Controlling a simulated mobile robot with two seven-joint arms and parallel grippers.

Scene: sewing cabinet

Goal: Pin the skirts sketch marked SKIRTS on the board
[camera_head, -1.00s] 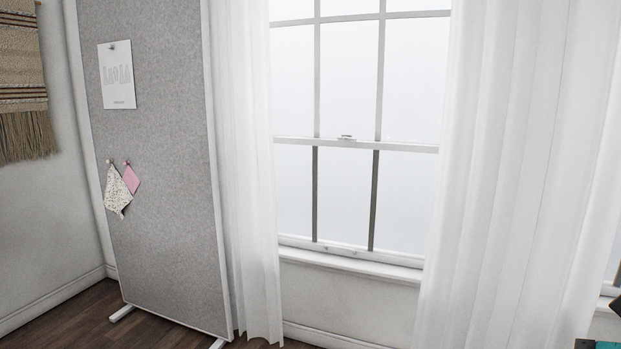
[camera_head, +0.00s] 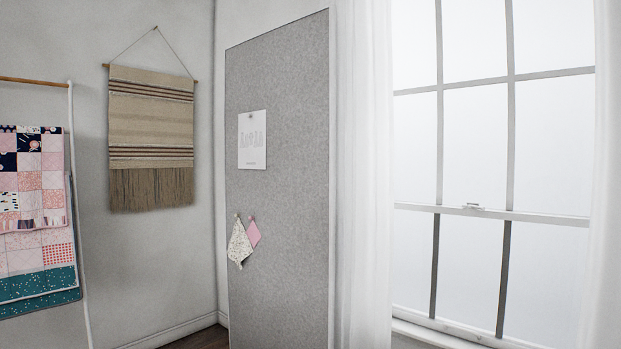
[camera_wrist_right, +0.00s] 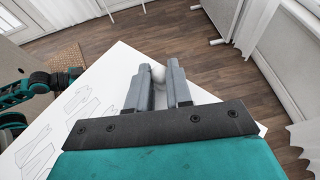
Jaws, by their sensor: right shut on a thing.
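No SKIRTS lettering is readable. The grey board (camera_head: 280,290) stands upright in the head view. A white sketch (camera_head: 252,150) is pinned near its top; its lettering is too small to read. My left gripper is not seen.
A patterned swatch (camera_head: 239,245) and a pink swatch (camera_head: 253,233) hang on the board below the sketch. A woven hanging (camera_head: 150,130) and a quilt rack (camera_head: 75,200) are at left; a window (camera_head: 490,150) with curtains (camera_head: 365,170) is at right. Wooden floor (camera_wrist_right: 185,35) is open.

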